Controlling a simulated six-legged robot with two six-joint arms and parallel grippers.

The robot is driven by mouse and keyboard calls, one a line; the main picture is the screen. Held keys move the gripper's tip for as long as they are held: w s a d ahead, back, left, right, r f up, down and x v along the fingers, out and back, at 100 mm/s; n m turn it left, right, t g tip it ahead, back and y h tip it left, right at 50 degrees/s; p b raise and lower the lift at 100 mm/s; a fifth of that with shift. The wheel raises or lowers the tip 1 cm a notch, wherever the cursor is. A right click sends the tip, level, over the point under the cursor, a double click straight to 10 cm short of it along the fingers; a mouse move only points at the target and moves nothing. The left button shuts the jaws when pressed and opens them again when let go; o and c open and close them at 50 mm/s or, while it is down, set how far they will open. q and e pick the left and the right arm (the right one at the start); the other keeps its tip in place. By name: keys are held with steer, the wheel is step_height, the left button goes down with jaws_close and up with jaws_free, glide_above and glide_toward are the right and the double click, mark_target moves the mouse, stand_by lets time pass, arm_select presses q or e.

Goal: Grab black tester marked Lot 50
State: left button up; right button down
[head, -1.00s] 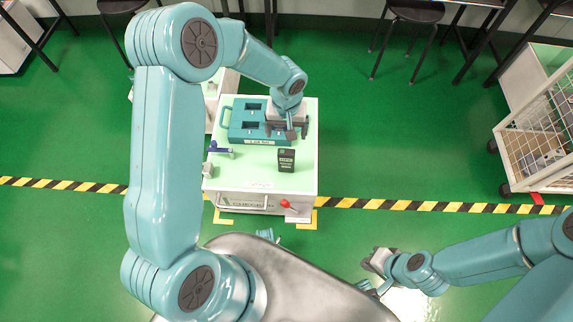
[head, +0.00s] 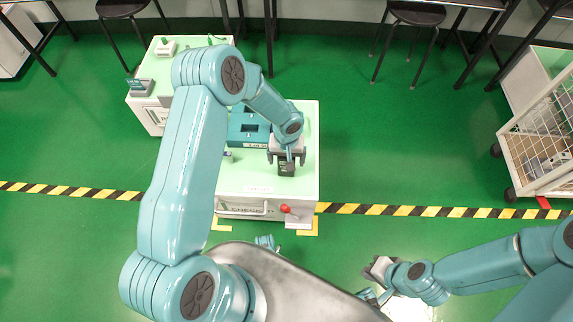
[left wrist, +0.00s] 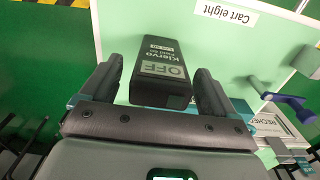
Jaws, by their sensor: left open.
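A black tester (head: 286,170) stands on the pale green top of a white cart (head: 262,188). In the left wrist view the tester (left wrist: 160,68) shows a grey "OFF" display, with "Klervo" and smaller print that is hard to read. My left gripper (head: 287,158) is open above the tester. In the left wrist view the fingers of my left gripper (left wrist: 158,72) are on either side of the tester, with a gap showing at each side. My right gripper (head: 380,268) is low at right, away from the cart; its jaw opening is unclear.
A teal holder (head: 248,128) with dark recesses is on the cart behind the tester, partly hidden by my left arm. A blue-handled item (left wrist: 285,100) lies beside it. A red knob (head: 285,209) is on the cart's front. A white wire trolley (head: 540,150) stands far right.

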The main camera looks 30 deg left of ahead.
arm_select(q)
steer(key=shift+c, duration=0.3)
steer(key=c, duration=1.1)
steer(key=shift+r, duration=0.2)
step_height(320, 180, up, 20)
steer(key=p, duration=0.4)
steer(key=shift+f, duration=0.15)
